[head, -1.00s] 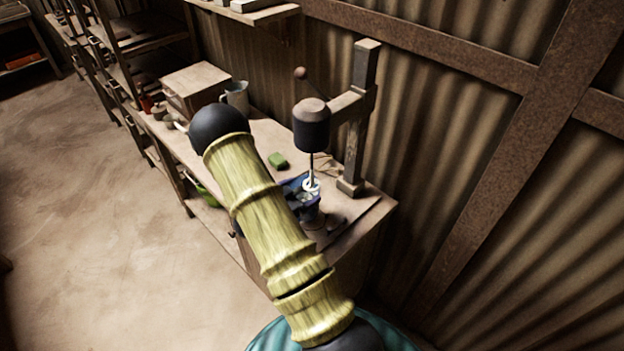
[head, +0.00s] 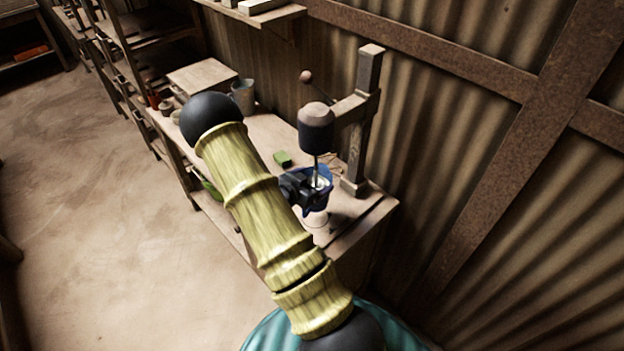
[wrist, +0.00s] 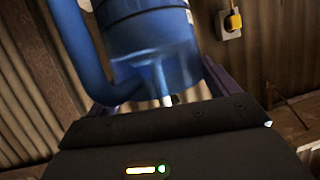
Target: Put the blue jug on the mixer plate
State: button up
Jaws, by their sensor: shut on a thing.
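The blue jug (wrist: 158,60) fills the upper middle of the wrist view, close in front of my gripper (wrist: 160,100), which is shut on it. In the head view the blue jug (head: 325,180) is partly hidden by my dark gripper (head: 303,186). The mixer (head: 316,130) has a dark head on a wooden post, and its thin shaft reaches down into the jug. A pale round mixer plate (head: 315,219) shows on the bench just below the jug. The jug looks upright; whether its base touches the plate cannot be told.
A green block (head: 283,159) lies on the bench behind my gripper. A grey jug (head: 243,96) and a box (head: 203,78) stand farther back. The mixer post (head: 362,125) rises close to the right. A yellow plug (wrist: 233,21) is on the wall.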

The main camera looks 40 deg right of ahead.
jog(key=shift+f+b, duration=2.1)
jog(key=shift+f, duration=1.25)
jog(key=shift+f+b, duration=0.5)
jog(key=shift+f, duration=0.05)
jog(key=o, duration=1.8)
jog(key=shift+o, duration=0.2)
jog(key=shift+a, duration=0.15)
jog(key=b+v, duration=0.3)
jog(key=v, duration=1.4)
jog(key=shift+b, duration=0.4)
